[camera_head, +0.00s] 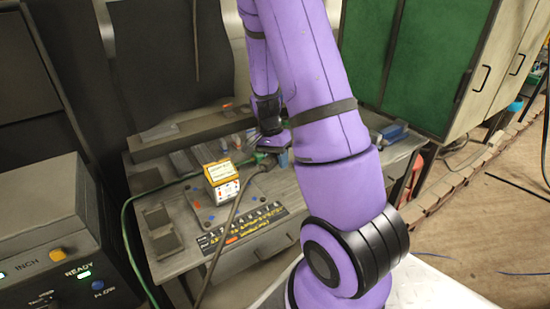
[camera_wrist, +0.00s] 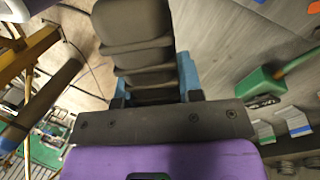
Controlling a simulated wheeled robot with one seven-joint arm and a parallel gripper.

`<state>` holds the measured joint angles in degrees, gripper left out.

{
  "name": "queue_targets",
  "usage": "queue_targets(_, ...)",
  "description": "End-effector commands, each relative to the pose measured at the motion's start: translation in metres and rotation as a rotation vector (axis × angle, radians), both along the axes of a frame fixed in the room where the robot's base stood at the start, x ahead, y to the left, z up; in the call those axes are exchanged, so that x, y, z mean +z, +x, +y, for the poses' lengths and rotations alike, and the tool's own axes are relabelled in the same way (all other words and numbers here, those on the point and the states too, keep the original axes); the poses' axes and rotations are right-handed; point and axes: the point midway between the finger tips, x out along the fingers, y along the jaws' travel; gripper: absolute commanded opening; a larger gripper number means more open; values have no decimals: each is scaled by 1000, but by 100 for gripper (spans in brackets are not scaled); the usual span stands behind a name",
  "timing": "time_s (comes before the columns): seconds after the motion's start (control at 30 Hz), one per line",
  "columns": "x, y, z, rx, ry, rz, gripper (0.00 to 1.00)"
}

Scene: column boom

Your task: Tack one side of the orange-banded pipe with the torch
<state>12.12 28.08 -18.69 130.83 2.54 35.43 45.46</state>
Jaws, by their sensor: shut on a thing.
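My gripper (camera_head: 270,146) is low over the far part of the grey bench. In the wrist view its dark fingers (camera_wrist: 147,75) are shut on a blue thing (camera_wrist: 189,75), which shows at both sides of them. Most of the blue thing is hidden, so I cannot tell whether it is the torch. A green-handled tool (camera_wrist: 268,85) lies to the right of the fingers, apart from them. A dark pipe-like cylinder (camera_wrist: 45,92) slants at the left of the wrist view, near a yellowish frame (camera_wrist: 22,50). I can make out no orange band on it.
The bench (camera_head: 262,238) carries a yellow-and-white box (camera_head: 222,180), a numbered strip (camera_head: 240,229) and a dark open holder (camera_head: 160,232). A control box (camera_head: 40,215) stands at left, green cabinets (camera_head: 425,60) behind.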

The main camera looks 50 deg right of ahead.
Motion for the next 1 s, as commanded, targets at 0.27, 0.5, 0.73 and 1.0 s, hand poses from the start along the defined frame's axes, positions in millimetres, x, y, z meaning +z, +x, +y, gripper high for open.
queue_targets(0.27,-20,-3,-11,-1,0,2,10)
queue_targets(0.5,-29,-4,-17,0,0,0,10)
queue_targets(0.73,-31,-4,-18,0,0,0,10)
queue_targets(1.0,-31,-4,-18,0,0,0,10)
